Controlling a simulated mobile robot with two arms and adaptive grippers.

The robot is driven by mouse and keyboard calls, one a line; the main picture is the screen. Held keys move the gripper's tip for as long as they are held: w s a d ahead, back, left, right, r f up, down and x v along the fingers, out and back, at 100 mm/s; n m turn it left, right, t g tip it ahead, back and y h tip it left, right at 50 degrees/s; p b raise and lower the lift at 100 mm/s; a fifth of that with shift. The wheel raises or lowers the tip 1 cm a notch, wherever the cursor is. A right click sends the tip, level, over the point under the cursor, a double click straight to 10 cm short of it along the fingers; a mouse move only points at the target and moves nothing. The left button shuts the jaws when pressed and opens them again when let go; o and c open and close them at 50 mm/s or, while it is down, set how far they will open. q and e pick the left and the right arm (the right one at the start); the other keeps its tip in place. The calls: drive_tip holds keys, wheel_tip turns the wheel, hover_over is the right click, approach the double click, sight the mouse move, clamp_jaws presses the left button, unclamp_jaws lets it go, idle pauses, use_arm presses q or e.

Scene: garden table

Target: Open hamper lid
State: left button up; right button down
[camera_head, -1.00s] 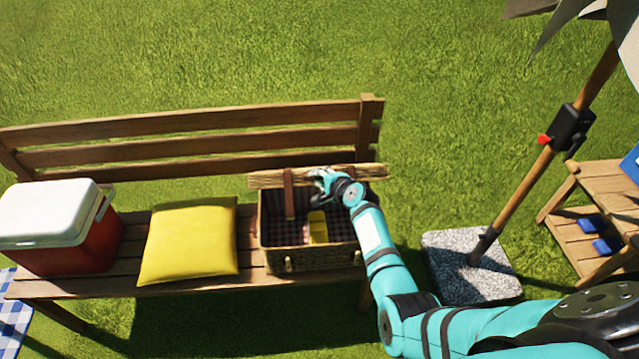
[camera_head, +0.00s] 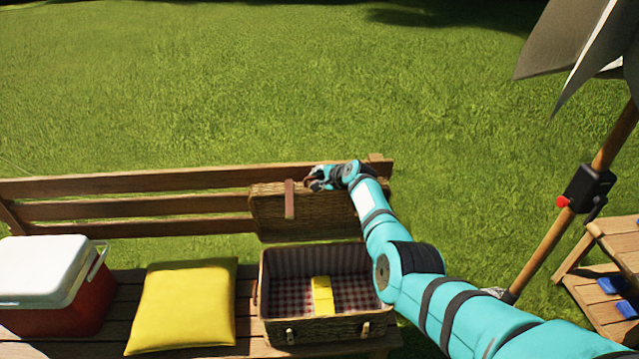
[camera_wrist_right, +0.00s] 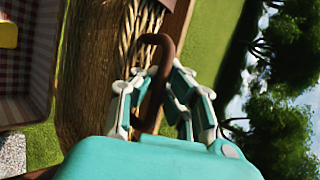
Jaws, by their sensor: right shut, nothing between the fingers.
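The wicker hamper (camera_head: 325,330) sits on the bench with its checked lining showing. Its lid (camera_head: 310,215) is open, standing up behind the box against the bench backrest. A yellow item (camera_head: 322,296) lies inside the hamper. My right gripper (camera_head: 317,180) is at the lid's top edge, and its fingers are shut with nothing held between them. In the wrist view, a brown handle loop (camera_wrist_right: 151,80) on the wicker lid (camera_wrist_right: 95,75) shows at my right fingers (camera_wrist_right: 160,98). My left gripper is out of view.
A yellow cushion (camera_head: 185,305) and a red cooler with a white lid (camera_head: 40,270) stand left of the hamper on the bench (camera_head: 130,295). A parasol pole (camera_head: 545,250) and a wooden shelf (camera_head: 610,270) are on the right. Grass lies open behind.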

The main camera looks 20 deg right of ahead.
drive_tip(key=shift+w+d+r, duration=0.2)
drive_tip(key=shift+w, duration=0.1)
drive_tip(key=shift+r, duration=0.1)
drive_tip(key=c, duration=1.4)
unclamp_jaws()
drive_tip(key=shift+s, duration=0.2)
drive_tip(key=shift+a, duration=0.1)
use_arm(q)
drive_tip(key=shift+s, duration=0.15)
use_arm(e)
drive_tip(key=v, duration=1.2)
